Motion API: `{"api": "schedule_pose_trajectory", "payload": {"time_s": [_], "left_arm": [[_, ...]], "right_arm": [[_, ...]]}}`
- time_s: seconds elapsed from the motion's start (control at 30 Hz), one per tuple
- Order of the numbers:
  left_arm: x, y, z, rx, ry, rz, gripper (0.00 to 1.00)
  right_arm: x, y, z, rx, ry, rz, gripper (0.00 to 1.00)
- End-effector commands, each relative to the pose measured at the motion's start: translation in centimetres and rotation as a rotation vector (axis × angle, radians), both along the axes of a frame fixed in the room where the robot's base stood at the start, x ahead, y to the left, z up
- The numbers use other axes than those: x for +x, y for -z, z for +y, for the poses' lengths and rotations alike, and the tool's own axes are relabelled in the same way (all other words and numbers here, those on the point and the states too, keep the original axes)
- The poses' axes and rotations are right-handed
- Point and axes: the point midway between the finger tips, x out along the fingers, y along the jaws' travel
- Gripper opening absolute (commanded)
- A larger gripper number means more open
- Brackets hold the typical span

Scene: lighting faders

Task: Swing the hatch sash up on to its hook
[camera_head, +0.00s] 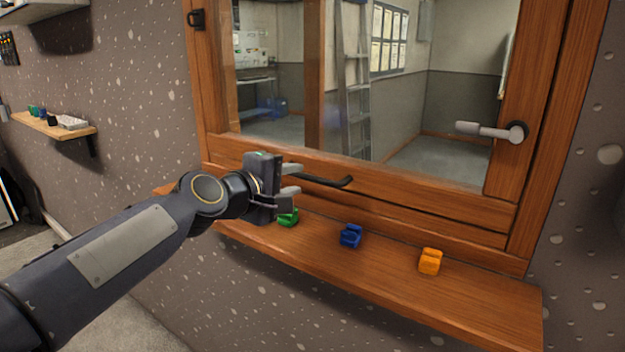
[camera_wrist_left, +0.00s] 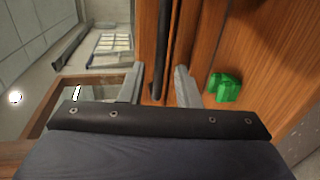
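The hatch sash (camera_head: 420,188) is a wooden frame with glass, hanging down in the wall opening just above a wooden sill. A dark bar handle (camera_head: 343,183) runs along its bottom rail. My left gripper (camera_head: 295,181) is at the left part of this handle, with its fingers apart. In the left wrist view the dark bar (camera_wrist_left: 162,42) runs between the two open fingers (camera_wrist_left: 160,68), and a gap shows beside it. Whether a finger touches it I cannot tell. I cannot make out the hook for certain. My right gripper is out of view.
Green (camera_head: 288,217), blue (camera_head: 351,236) and orange (camera_head: 430,261) blocks stand on the sill (camera_head: 480,300) below the sash. A grey lever (camera_head: 490,131) sticks out at the right. A black bracket (camera_head: 196,19) is on the left post. A small shelf (camera_head: 60,128) is at the left.

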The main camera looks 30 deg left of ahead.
Motion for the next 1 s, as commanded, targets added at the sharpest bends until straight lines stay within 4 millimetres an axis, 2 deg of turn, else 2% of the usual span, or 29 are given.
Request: {"api": "schedule_pose_trajectory", "payload": {"time_s": [0.1, 0.3, 0.67, 0.9, 1.0], "left_arm": [[2.1, 0.6, -0.2, 0.000, 0.003, 0.003, 0.30], [4.4, 1.0, -0.4, 0.003, 0.003, 0.002, 0.30], [4.9, 1.1, -0.4, 0.004, 0.002, 0.001, 0.30], [4.9, 1.1, -0.4, 0.004, 0.002, 0.001, 0.00], [4.9, 1.1, -0.4, 0.004, 0.002, 0.002, 0.00]], "right_arm": [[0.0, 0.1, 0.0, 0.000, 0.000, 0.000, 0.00], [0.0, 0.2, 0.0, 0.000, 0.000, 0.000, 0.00], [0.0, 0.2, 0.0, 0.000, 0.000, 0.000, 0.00], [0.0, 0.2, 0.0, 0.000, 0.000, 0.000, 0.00], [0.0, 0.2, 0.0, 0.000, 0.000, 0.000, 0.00]]}}
